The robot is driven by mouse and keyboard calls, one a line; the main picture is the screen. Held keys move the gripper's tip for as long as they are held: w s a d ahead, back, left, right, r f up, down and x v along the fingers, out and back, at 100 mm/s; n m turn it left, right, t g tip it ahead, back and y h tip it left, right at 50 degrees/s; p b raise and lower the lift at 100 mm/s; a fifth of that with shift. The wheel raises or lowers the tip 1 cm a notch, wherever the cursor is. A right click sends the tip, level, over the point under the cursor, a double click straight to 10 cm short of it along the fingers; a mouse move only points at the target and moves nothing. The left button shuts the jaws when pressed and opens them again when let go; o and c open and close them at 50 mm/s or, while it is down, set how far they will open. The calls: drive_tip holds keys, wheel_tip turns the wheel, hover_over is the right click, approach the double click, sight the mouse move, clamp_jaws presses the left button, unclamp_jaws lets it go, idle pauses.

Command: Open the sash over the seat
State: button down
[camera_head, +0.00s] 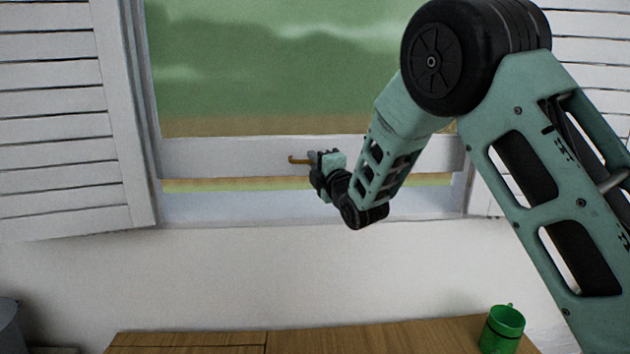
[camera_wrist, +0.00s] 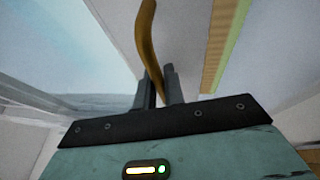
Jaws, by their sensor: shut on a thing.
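The window sash (camera_head: 225,158) has a white bottom rail, and a narrow gap shows between it and the sill (camera_head: 250,206), so it stands slightly raised. A brass-coloured handle (camera_head: 297,160) sticks out from the rail near its middle. My gripper (camera_head: 315,160) is at the rail, shut on this handle. In the wrist view the handle (camera_wrist: 147,40) runs down between the two dark fingers (camera_wrist: 160,88). The fingers and my wrist hide the handle's right part in the head view.
White louvred shutters (camera_head: 60,120) stand open on both sides of the window. Below is a wooden seat top (camera_head: 380,338) with a green mug (camera_head: 502,330) at its right end. A grey container (camera_head: 8,325) is partly visible at lower left. The wall between sill and seat is bare.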

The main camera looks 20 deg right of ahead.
sight(306, 123)
wheel_tip(306, 123, up, 8)
drive_tip(key=shift+f+p, duration=0.1)
drive_tip(key=shift+p, duration=0.8)
drive_tip(key=c, duration=1.5)
unclamp_jaws()
drive_tip(key=shift+s, duration=0.1)
drive_tip(key=b+v, duration=0.1)
drive_tip(key=v, duration=1.6)
drive_tip(key=shift+b, duration=0.4)
drive_tip(key=shift+s+f, duration=0.1)
